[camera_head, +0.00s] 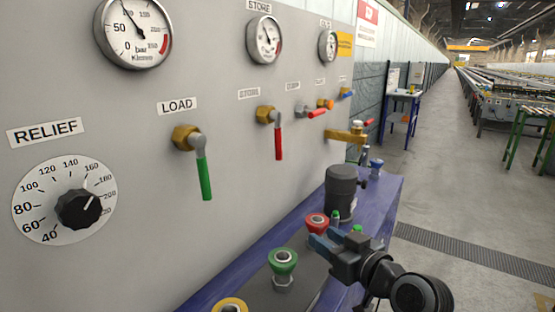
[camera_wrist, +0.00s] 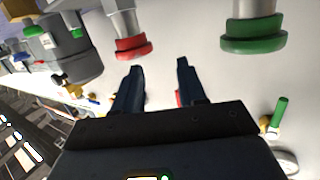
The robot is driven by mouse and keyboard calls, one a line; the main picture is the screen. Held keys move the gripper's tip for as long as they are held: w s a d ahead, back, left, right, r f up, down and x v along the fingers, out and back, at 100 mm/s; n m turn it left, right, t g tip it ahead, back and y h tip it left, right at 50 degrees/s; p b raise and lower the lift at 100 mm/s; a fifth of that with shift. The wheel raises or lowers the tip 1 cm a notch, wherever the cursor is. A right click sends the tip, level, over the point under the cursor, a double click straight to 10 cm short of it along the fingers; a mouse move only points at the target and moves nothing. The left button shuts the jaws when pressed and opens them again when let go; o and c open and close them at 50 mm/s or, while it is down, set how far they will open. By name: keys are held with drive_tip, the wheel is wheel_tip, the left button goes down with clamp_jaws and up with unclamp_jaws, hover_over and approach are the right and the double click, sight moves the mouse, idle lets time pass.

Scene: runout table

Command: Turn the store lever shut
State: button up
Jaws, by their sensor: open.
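The store lever (camera_head: 278,143) has a red handle hanging straight down from a brass valve on the grey panel, under a small blurred label. The STORE gauge is above it. My gripper (camera_head: 325,240) is open and empty, below and to the right of the lever, well apart from it, over the bench. In the wrist view its two dark blue fingers (camera_wrist: 158,70) stand apart with nothing between them. A bit of red shows behind the right finger there; I cannot tell for sure whether it is the store lever.
The LOAD lever (camera_head: 205,178) with a green handle hangs down left of the store lever. More small valves sit to its right. Red (camera_head: 316,222) and green (camera_head: 283,262) fittings and a dark cylinder (camera_head: 340,190) stand on the blue bench near my gripper. The aisle at right is clear.

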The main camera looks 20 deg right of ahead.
sight(280, 139)
drive_tip(key=w+a+r+n+y, duration=0.1)
drive_tip(key=w+r+n+y, duration=0.1)
drive_tip(key=w+r, duration=0.5)
drive_tip(key=w+a+r+n+y, duration=0.1)
drive_tip(key=w+r+y, duration=0.2)
drive_tip(key=r, duration=0.8)
drive_tip(key=shift+f+p+x, duration=0.2)
drive_tip(key=shift+p+x, duration=1.05)
drive_tip(key=shift+x, duration=2.7)
drive_tip(key=shift+d, duration=0.15)
drive_tip(key=shift+c, duration=0.5)
clamp_jaws()
